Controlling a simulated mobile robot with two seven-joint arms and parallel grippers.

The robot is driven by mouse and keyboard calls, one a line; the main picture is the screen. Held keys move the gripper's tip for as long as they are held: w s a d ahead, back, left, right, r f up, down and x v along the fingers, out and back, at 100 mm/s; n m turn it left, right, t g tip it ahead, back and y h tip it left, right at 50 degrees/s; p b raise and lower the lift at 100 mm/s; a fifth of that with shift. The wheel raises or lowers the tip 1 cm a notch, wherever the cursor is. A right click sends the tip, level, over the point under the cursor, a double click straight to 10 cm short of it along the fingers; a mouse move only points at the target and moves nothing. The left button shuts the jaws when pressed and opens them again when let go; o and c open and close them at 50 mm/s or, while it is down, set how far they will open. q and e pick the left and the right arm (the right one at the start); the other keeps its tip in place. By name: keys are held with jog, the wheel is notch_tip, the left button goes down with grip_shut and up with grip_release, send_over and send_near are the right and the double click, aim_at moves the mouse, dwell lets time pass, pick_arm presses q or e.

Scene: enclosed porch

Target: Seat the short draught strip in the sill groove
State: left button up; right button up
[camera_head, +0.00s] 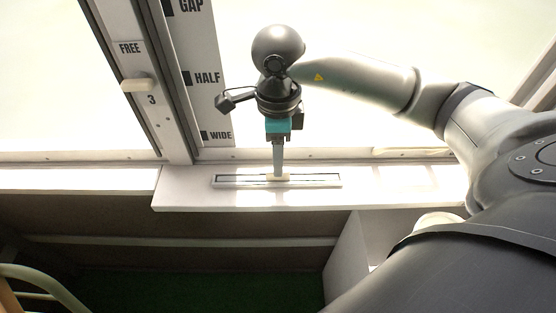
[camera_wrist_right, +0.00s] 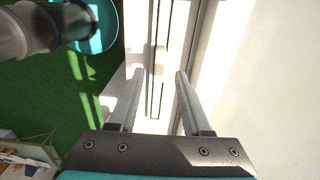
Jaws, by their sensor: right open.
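The sill groove (camera_head: 230,182) is a long, narrow pale frame with dark inner lines, set in the white sill. In the right wrist view the groove (camera_wrist_right: 153,95) runs lengthwise between my fingers. A pale band lies between its dark lines; I cannot tell whether this is the draught strip or the groove floor. My right gripper (camera_head: 278,176) points down over the groove's middle, with a small cream patch at its tips. In the right wrist view the gripper (camera_wrist_right: 160,74) is open, its fingers apart either side of the groove. My left gripper is not in view.
A window frame stands behind the sill, with a cream knob (camera_head: 137,85) and a board marked GAP, HALF and WIDE (camera_head: 205,90). The sill (camera_head: 180,188) is clear left of the groove. Green floor (camera_head: 200,290) lies below. A curved pale rail (camera_head: 45,278) is at lower left.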

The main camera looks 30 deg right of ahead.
notch_tip(320, 180, up, 9)
jog(key=p, duration=0.1)
dwell(0.7)
